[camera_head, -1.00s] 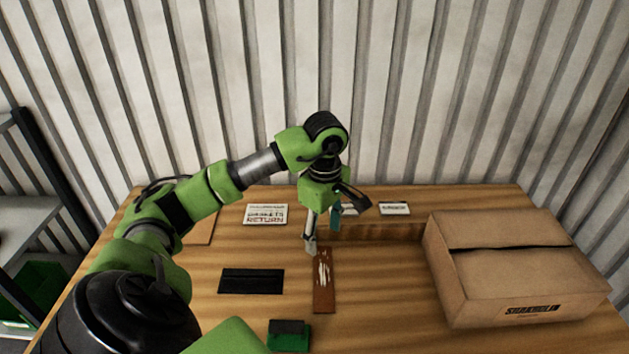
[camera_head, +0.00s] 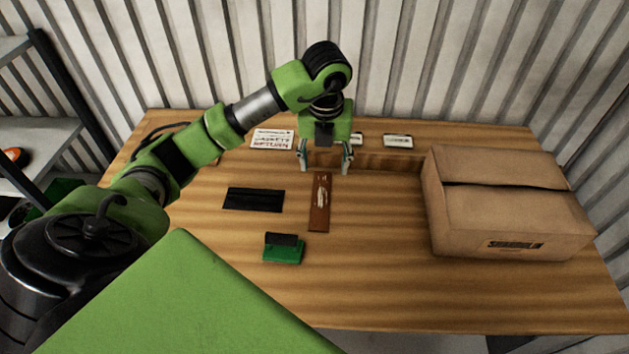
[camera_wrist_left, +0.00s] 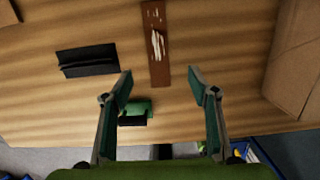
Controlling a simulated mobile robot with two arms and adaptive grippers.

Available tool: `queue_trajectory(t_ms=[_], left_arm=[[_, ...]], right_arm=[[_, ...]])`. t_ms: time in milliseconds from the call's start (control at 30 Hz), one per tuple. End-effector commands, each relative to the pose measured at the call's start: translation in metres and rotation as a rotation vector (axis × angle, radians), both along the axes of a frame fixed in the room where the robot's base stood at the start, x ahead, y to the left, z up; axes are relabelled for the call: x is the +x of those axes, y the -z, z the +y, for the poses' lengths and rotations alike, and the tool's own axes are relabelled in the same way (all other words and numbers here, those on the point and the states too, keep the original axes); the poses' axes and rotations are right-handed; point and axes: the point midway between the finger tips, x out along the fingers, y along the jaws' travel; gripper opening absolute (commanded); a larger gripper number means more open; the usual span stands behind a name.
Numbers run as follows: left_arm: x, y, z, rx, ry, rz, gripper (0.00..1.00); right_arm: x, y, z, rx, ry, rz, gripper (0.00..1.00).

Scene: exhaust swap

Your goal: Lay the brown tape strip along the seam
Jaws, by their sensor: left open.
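The brown tape strip (camera_head: 320,212), with pale marks along its middle, lies flat on the wooden table; it also shows in the left wrist view (camera_wrist_left: 160,70). The cardboard box (camera_head: 510,220) stands at the right, with a dark seam (camera_head: 505,184) running across its top. My left gripper (camera_head: 326,166) is open and empty, at the strip's far end in the head view and apparently above the table. In the left wrist view its spread fingers (camera_wrist_left: 160,76) have the strip ahead between them, untouched. My right gripper is not in view.
A black flat piece (camera_head: 254,199) lies left of the strip. A green block with a black top (camera_head: 284,248) sits in front of it. Labels (camera_head: 272,139) and a low wooden ledge (camera_head: 380,162) are at the back. The table between strip and box is clear.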

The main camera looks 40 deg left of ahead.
Motion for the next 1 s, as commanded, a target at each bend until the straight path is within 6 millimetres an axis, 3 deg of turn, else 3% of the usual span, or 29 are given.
queue_trajectory(t_ms=[133,433,767,1000], left_arm=[[0.002,0.012,0.0,-0.003,-0.031,-0.001,0.54],[0.008,0.067,0.004,-0.004,-0.029,0.0,0.54],[0.009,0.095,0.008,-0.003,-0.028,0.001,0.54],[0.011,0.13,0.012,-0.003,-0.028,-0.001,0.54]], right_arm=[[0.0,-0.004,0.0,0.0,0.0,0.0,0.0],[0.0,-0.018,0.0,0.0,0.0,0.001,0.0],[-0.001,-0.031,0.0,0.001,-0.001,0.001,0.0],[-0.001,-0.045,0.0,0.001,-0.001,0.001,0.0]])
